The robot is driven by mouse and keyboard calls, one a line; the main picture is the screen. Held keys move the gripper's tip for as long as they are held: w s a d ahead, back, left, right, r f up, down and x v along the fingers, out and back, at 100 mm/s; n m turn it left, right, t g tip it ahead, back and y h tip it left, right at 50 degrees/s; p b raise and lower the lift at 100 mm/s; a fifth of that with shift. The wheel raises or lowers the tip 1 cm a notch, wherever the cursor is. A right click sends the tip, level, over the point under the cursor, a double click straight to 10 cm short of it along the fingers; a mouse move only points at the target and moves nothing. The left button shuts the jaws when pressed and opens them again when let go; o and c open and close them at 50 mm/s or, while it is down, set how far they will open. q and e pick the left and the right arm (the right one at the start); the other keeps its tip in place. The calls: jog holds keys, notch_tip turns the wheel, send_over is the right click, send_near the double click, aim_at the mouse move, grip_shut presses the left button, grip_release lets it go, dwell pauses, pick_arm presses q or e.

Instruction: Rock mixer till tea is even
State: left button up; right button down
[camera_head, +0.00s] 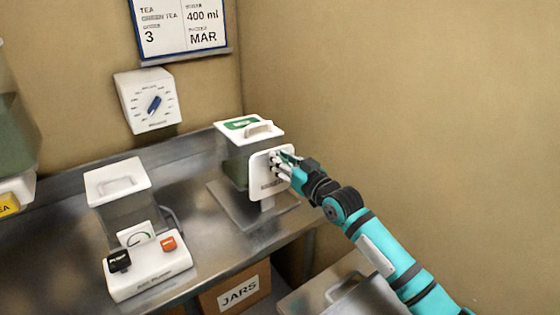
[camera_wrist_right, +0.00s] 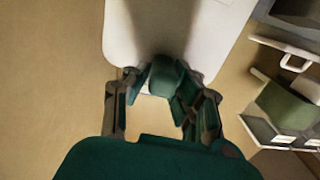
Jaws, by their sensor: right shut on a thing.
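The mixer is a clear tank (camera_head: 236,168) with a white lid (camera_head: 249,130) bearing a green label and a handle. It holds dark green tea, and it stands on a metal plate at the back of the bench. A white upright panel (camera_head: 259,184) is on its front right side. My right gripper (camera_head: 283,170) is at this panel. In the right wrist view, my right gripper (camera_wrist_right: 163,100) is shut on a dark green knob (camera_wrist_right: 162,76) in front of the white panel (camera_wrist_right: 150,30). The fingers partly hide the knob. My left gripper is out of view.
A second lidded tank (camera_head: 118,190) stands left on a white base with black and orange buttons (camera_head: 150,265). A dial timer (camera_head: 149,100) and a sign (camera_head: 182,25) hang on the wall. A JARS box (camera_head: 238,291) is below. The metal bench (camera_head: 195,205) between tanks is clear.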

jog(key=shift+w+d+f+m+b, duration=0.2)
jog(key=shift+d+m+b, duration=0.1)
jog(key=shift+m, duration=0.3)
jog(key=shift+w+d+f+m+b, duration=0.1)
jog(key=shift+w+d+m+b, duration=0.15)
jog(key=shift+m, duration=0.35)
jog(key=w+d+f+m+b, duration=0.1)
jog(key=f+m, duration=0.2)
jog(key=m, duration=0.5)
jog(key=w+d+f+m+b, duration=0.1)
jog(key=f+m, duration=0.3)
jog(key=m, duration=0.5)
jog(key=shift+w+d+f+b, duration=0.25)
jog(key=shift+d+b, duration=0.5)
jog(key=shift+d, duration=0.05)
jog(key=shift+m, duration=0.3)
jog(key=shift+f, duration=0.1)
jog(key=c, duration=1.1)
grip_release()
